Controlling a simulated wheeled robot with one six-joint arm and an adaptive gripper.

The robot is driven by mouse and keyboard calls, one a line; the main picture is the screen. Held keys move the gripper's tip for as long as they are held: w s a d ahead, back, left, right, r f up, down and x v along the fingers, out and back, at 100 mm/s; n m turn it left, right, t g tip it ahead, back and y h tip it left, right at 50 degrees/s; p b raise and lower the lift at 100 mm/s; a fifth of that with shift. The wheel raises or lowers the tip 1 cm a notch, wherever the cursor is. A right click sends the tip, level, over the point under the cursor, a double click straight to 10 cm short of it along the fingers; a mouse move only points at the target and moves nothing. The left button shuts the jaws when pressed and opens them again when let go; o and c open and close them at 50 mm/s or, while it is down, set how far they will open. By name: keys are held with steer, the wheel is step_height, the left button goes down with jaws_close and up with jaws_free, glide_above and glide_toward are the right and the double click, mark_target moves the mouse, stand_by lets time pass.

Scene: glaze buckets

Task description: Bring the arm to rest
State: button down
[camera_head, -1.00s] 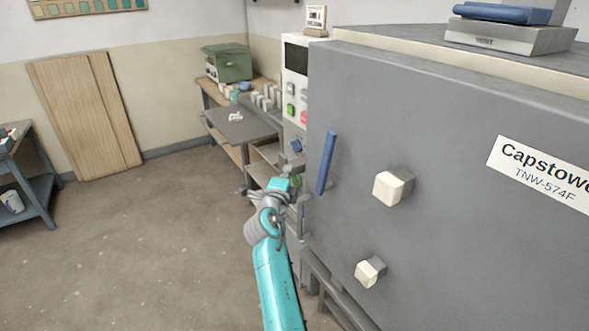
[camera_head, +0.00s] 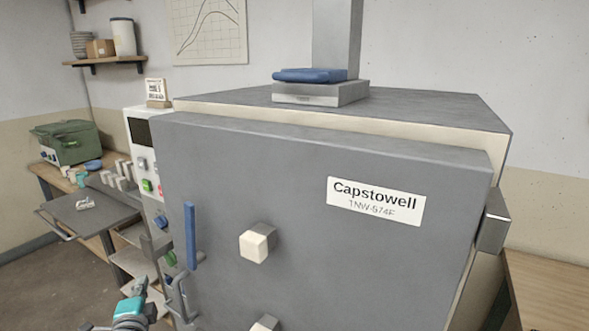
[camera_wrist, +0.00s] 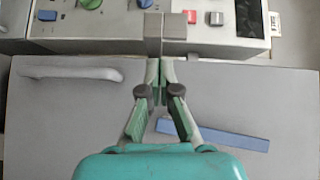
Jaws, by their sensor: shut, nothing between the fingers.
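My gripper (camera_wrist: 161,72) shows in the wrist view with its green-padded fingers brought together and nothing between them. It is over the grey kiln front (camera_wrist: 70,125), just in front of a grey metal block (camera_wrist: 153,30); I cannot tell whether the tips touch it. In the head view my teal arm (camera_head: 132,312) shows only at the bottom left, beside the grey kiln (camera_head: 330,240) labelled Capstowell. The kiln's blue bar (camera_head: 190,236) is right of the arm, and it also shows in the wrist view (camera_wrist: 212,134).
A control box (camera_head: 143,160) with coloured buttons stands left of the kiln. Further left are a bench with a green case (camera_head: 65,142) and a grey tray (camera_head: 85,211). A pale peg (camera_head: 257,243) juts from the kiln front. Some floor (camera_head: 65,285) is clear at lower left.

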steer(key=s+d+f+n+g, duration=0.1)
steer(key=s+d+f+n, duration=0.3)
steer(key=d+f, duration=0.95)
steer(key=s+d+f+n+g, duration=0.15)
steer(key=s+d+f, duration=0.45)
steer(key=d+f, duration=0.8)
steer(key=s+d+r+n+h, duration=0.3)
steer(key=s+d+n, duration=0.2)
steer(key=s+d, duration=2.05)
steer(key=s+d+r+n+h, duration=0.1)
steer(key=s+d+r, duration=0.2)
steer(key=s+r, duration=0.3)
steer(key=s+d+r+n+h, duration=0.1)
steer(key=s+d+r+h, duration=0.1)
steer(key=s+r, duration=0.4)
steer(key=s+d+t, duration=0.1)
steer(key=s, duration=0.1)
steer(key=shift+s+d+r, duration=0.3)
steer(key=shift+s+r, duration=0.05)
steer(key=shift+r, duration=0.05)
